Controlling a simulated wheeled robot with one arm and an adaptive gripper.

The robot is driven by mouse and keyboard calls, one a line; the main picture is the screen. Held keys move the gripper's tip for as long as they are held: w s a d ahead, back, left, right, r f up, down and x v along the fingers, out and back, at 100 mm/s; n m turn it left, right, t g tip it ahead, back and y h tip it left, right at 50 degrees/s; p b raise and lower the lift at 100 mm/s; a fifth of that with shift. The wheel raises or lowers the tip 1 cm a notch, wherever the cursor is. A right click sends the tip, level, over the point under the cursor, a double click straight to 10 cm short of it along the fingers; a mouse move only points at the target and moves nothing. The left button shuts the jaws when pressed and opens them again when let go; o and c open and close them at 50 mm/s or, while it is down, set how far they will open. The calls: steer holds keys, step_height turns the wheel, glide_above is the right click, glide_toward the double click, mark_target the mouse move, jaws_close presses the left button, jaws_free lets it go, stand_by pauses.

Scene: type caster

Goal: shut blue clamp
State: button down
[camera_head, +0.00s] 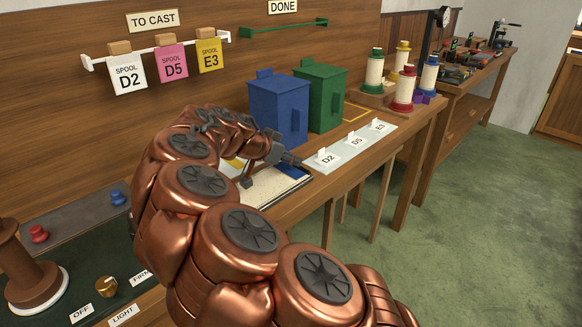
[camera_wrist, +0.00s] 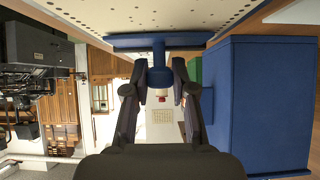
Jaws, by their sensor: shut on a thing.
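In the wrist view, the blue clamp (camera_wrist: 190,40) is a wide blue bar with a short stem that runs down between the fingers. The bar lies along the edge of a pale perforated plate (camera_wrist: 130,13). My gripper (camera_wrist: 159,82) has its two fingers on either side of the stem and is shut on it. In the head view my gripper (camera_head: 291,160) is over the right end of the pale plate (camera_head: 262,190), in front of the blue box. My arm covers much of the plate there, and the clamp is hard to make out.
A blue box (camera_head: 278,108) and a green box (camera_head: 322,95) stand behind the plate; the blue box (camera_wrist: 262,105) is close at right in the wrist view. A labelled strip (camera_head: 345,148) and several thread spools (camera_head: 403,90) are to the right. A control panel (camera_head: 75,250) is at lower left.

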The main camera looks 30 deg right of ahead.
steer(key=shift+a+f+h+b, duration=0.1)
steer(key=shift+h+b, duration=0.3)
steer(key=shift+b, duration=0.05)
steer(key=c, duration=1)
jaws_free()
steer(key=v, duration=1.2)
steer(key=shift+s, duration=0.1)
